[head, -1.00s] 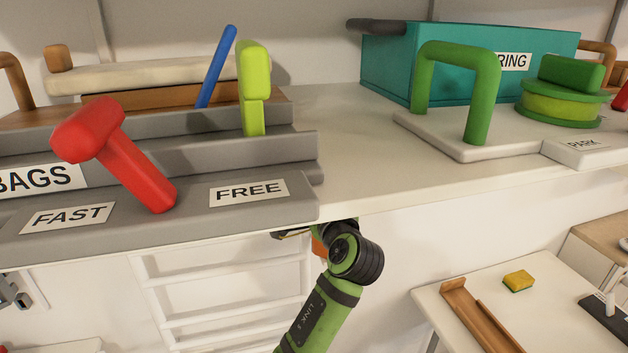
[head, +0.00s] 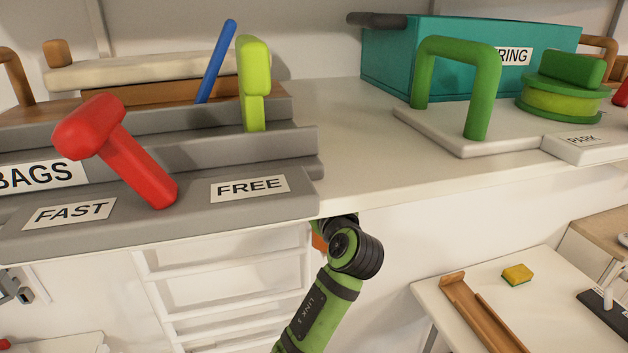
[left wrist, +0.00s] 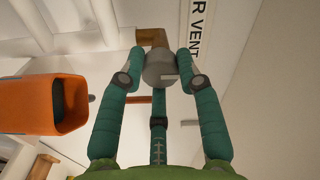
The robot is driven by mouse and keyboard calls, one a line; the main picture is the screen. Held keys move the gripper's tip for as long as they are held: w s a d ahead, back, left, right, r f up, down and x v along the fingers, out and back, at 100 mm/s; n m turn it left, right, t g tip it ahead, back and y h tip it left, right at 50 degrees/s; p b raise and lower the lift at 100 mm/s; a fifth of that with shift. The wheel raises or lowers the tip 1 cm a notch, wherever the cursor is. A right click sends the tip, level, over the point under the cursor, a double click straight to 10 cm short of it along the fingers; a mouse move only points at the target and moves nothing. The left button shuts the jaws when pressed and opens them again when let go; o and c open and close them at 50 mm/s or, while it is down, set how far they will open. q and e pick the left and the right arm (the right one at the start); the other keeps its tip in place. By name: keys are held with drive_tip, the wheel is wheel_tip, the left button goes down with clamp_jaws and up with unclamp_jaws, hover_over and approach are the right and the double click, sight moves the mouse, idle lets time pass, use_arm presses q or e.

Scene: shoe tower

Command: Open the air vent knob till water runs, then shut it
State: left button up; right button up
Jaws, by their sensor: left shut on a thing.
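The air vent knob (left wrist: 158,72) is a round grey knob in front of a brass-coloured fitting (left wrist: 150,37) in the left wrist view. A white label reading "R VENT" (left wrist: 194,35) is beside it. My left gripper (left wrist: 165,62) has teal jointed fingers closed around the knob. In the head view, a green and black arm of mine reaches up under the counter edge, and its gripper is hidden there. No running water is visible. My right gripper is not in view.
An orange open container (left wrist: 45,103) is left of the fingers in the left wrist view. The counter (head: 345,150) overhangs the arm and bears a red lever (head: 130,160) and a teal box (head: 440,60). A lower table (head: 440,300) is at right.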

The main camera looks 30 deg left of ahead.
use_arm(q)
drive_tip(key=o, duration=1.1)
drive_tip(key=shift+o, duration=0.2)
